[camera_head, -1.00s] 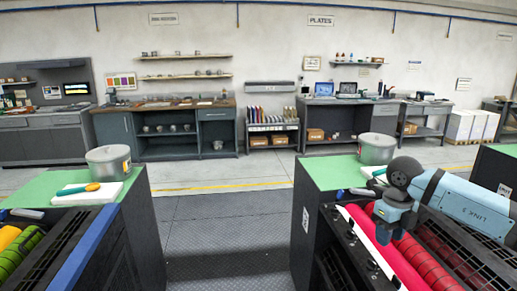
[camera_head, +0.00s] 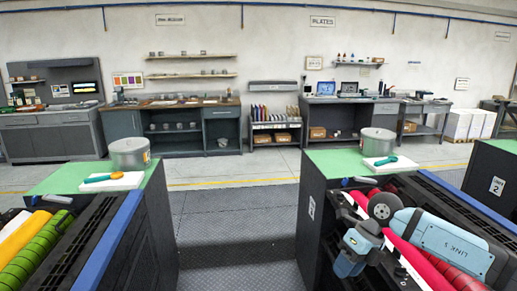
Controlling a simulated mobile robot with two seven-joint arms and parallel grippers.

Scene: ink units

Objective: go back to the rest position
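My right arm (camera_head: 440,243) comes in from the lower right over the right ink unit (camera_head: 311,225). Its light blue link is marked "LINK 5". The end of the arm, with my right gripper (camera_head: 352,262), hangs low at the unit's near left side, in front of the red rollers (camera_head: 437,264). The fingertips cannot be made out, so I cannot tell if it is open or shut. No held object shows. My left arm and gripper are not in view.
The left ink unit (camera_head: 128,235) has yellow and green rollers. Each unit's green top bears a metal pot (camera_head: 130,154) (camera_head: 378,142) and a white pad with a teal-handled tool. A clear aisle (camera_head: 232,240) runs between the units. Workbenches line the far wall.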

